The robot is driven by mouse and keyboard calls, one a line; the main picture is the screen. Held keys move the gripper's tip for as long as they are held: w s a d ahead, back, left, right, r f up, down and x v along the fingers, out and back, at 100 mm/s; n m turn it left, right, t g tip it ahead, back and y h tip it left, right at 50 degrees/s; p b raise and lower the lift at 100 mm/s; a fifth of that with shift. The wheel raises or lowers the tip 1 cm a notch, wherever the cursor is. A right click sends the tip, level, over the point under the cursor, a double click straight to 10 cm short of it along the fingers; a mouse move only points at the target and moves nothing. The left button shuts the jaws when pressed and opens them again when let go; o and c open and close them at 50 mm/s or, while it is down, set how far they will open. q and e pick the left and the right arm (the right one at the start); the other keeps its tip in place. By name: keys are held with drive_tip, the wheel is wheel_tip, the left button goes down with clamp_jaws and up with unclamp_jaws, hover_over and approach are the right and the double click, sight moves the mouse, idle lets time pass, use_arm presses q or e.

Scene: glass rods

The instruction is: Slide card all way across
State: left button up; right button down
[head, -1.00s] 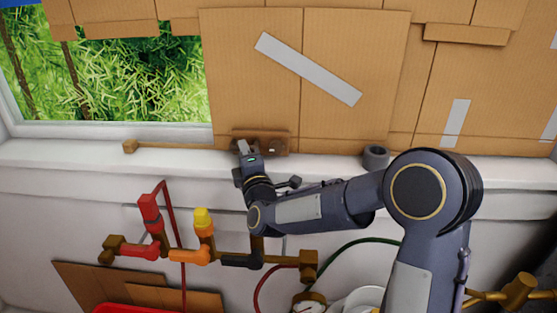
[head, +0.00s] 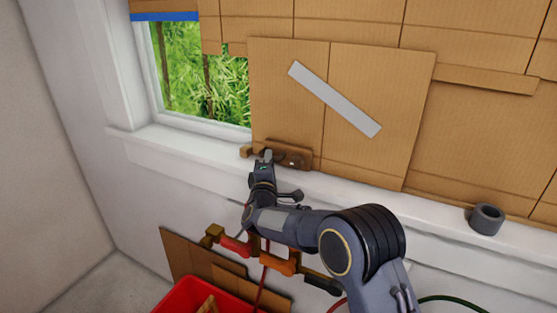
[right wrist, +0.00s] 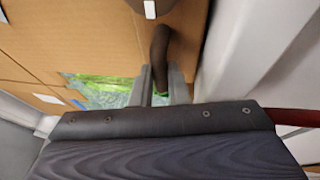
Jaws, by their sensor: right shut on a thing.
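The cardboard card (head: 345,150) is a large brown panel with a slanted grey tape strip (head: 335,98). It stands upright over the right part of the window, and a strip of the opening stays uncovered at its left. A brown block with a handle (head: 292,156) sits at its lower left corner. My right gripper (head: 265,157) is at this block. In the right wrist view its fingers (right wrist: 161,84) are shut on a dark curved handle (right wrist: 160,48). The fingertips are partly hidden in the head view. My left gripper is not in view.
The open window (head: 185,75) shows green plants. A dark tape roll (head: 486,219) stands on the white sill (head: 440,207). Pipes with red and orange parts (head: 277,262) and a red bin (head: 190,297) are below.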

drive_tip(key=shift+a+r, duration=0.15)
drive_tip(key=shift+r, duration=0.05)
drive_tip(key=c, duration=1.7)
unclamp_jaws()
drive_tip(key=shift+c, duration=0.2)
drive_tip(key=o, duration=0.3)
drive_tip(key=shift+w+a+f, duration=0.15)
drive_tip(key=shift+w, duration=0.05)
drive_tip(key=shift+o, duration=0.2)
